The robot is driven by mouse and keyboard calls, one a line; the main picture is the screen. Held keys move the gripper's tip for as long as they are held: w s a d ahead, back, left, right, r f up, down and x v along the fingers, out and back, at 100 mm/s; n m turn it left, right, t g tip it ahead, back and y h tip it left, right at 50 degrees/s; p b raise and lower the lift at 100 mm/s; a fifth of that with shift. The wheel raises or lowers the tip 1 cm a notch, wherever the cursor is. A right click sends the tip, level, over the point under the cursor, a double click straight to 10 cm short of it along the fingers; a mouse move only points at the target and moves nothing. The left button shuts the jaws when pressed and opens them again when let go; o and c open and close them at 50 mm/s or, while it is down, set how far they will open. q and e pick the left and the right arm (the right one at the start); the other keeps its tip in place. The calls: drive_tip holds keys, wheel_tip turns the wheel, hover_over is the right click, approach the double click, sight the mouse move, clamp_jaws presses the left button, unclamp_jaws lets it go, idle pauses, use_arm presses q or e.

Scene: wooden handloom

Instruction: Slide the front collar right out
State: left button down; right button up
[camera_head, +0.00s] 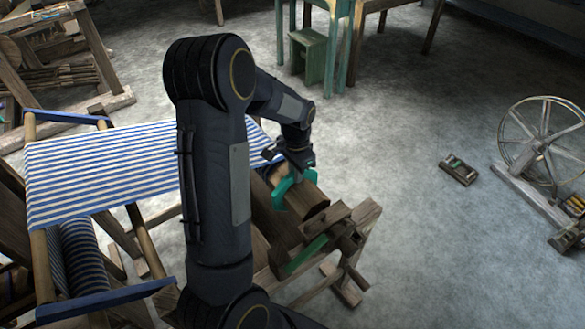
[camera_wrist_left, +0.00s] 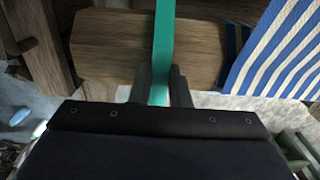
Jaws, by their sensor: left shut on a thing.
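A teal collar (camera_head: 284,192) sits around a thick wooden beam (camera_head: 312,200) at the near right end of the loom. My left gripper (camera_head: 296,168) reaches down onto the collar's upper part. In the left wrist view the collar is a teal strip (camera_wrist_left: 163,45) crossing the wooden beam (camera_wrist_left: 105,45). The left fingers (camera_wrist_left: 160,90) are shut on the strip, one on each side. The underside of the collar is hidden. My right gripper is in neither view.
A second teal piece (camera_head: 306,254) lies lower on the loom frame. Blue-and-white striped cloth (camera_head: 100,170) stretches left of my arm; its edge (camera_wrist_left: 275,50) shows beside the beam. A spinning wheel (camera_head: 540,140) stands right. Floor between is mostly clear.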

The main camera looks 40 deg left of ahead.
sight(306, 190)
use_arm(q)
drive_tip(key=d, duration=0.2)
drive_tip(key=s+d, duration=0.1)
drive_tip(key=d, duration=0.1)
drive_tip(key=shift+s+d, duration=0.1)
drive_tip(key=shift+d, duration=0.1)
drive_tip(key=c, duration=1.4)
unclamp_jaws()
drive_tip(key=shift+d, duration=0.15)
drive_tip(key=shift+o, duration=0.2)
drive_tip(key=shift+r, duration=0.35)
wheel_tip(306, 190, up, 7)
drive_tip(key=shift+r, duration=0.1)
